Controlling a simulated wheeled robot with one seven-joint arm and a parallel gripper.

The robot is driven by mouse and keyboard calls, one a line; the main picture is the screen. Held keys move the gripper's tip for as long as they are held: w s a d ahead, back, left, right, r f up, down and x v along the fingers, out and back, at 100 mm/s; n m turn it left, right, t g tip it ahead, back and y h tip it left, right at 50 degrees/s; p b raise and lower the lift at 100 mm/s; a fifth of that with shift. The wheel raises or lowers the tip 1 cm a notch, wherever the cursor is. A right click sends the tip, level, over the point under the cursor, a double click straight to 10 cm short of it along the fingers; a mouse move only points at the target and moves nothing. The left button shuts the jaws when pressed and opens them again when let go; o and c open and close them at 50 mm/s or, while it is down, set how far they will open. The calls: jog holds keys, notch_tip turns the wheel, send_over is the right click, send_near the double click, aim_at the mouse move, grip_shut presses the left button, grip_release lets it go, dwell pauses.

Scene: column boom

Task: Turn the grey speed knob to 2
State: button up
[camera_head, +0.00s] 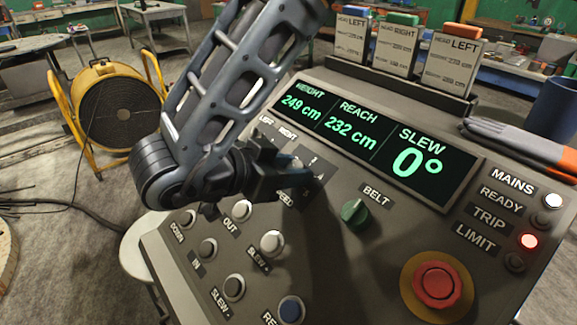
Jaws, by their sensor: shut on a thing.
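My gripper (292,168) is over the speed dial on the sloping control panel (330,262), with its fingers pointing right and closed around the grey speed knob. The knob is hidden behind the fingers and wrist, so I cannot tell which number its pointer is at. A few dial marks show just right of the fingers, and part of the dark speed label shows below them.
A green belt knob (354,212) is right of my gripper. A red mushroom button (437,284) is at lower right. White push buttons (272,241) lie below. The display (375,140) reads height 249 cm, reach 232 cm, slew 0°. Gloves (520,142) lie at the right edge.

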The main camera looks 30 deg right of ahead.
jog(key=shift+n+t, duration=0.4)
jog(key=shift+n, duration=0.4)
jog(key=o, duration=1)
jog(key=shift+o, duration=0.2)
jog(key=b+v, duration=0.1)
jog(key=v, duration=0.6)
jog(key=shift+s+a+r+b, duration=0.15)
jog(key=shift+a+r+b, duration=0.1)
jog(key=shift+r+b, duration=0.05)
jog(key=shift+a, duration=0.1)
